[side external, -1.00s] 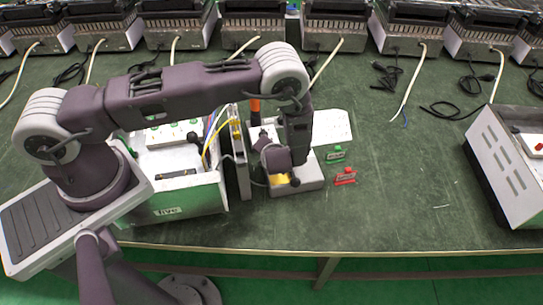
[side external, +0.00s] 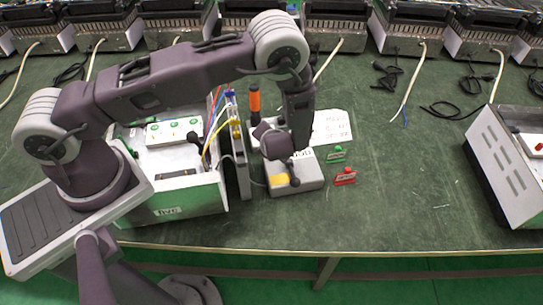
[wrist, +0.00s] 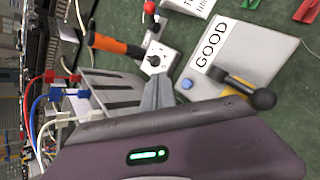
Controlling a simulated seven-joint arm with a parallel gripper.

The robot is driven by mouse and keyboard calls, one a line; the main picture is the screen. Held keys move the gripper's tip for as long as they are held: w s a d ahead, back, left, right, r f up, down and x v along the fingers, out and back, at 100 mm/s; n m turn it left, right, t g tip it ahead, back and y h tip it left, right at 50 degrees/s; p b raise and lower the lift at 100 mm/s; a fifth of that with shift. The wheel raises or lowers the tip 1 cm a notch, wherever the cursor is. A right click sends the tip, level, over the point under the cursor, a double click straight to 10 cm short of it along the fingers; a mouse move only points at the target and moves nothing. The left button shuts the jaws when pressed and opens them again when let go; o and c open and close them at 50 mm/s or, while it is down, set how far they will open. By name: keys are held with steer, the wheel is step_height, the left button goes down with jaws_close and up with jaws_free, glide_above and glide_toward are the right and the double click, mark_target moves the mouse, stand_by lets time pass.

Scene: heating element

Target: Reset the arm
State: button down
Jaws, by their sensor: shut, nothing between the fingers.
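My gripper (wrist: 158,92) shows in the wrist view with its grey fingers together and nothing between them. In the side view my arm's end hangs above a grey test box, and the fingertips are hard to make out there. The grey box (side external: 308,182) has a yellow patch and a dark knob. In the wrist view it carries a GOOD label (wrist: 211,45), a blue button (wrist: 186,84) and a black-knobbed lever (wrist: 262,98). My fingers appear apart from it, beside its left edge.
An orange-handled clamp (wrist: 118,45) stands close behind the box. Left of it is an open white unit (side external: 170,200) with coloured wires (side external: 213,125). Green (side external: 337,154) and red (side external: 345,176) tags lie to the right. The right half of the green table is mostly clear.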

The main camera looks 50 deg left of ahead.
stand_by(0.3)
steer(key=s+a+r+n+g, duration=0.1)
steer(key=s+a+r+n, duration=0.15)
steer(key=r+n, duration=0.75)
steer(key=s+a+r+n+g, duration=0.1)
steer(key=s+r+n, duration=0.4)
steer(key=r, duration=0.9)
steer(key=s+d+r+n+t+h, duration=0.1)
steer(key=s+d+r+n+h, duration=0.2)
steer(key=s+r+n, duration=0.4)
steer(key=s+d+r+n+h, duration=0.4)
steer(key=s+r+n, duration=0.2)
steer(key=s+n, duration=0.6)
steer(key=shift+s+r+n+t, duration=0.35)
steer(key=shift+s+n+t, duration=0.05)
steer(key=shift+s, duration=0.05)
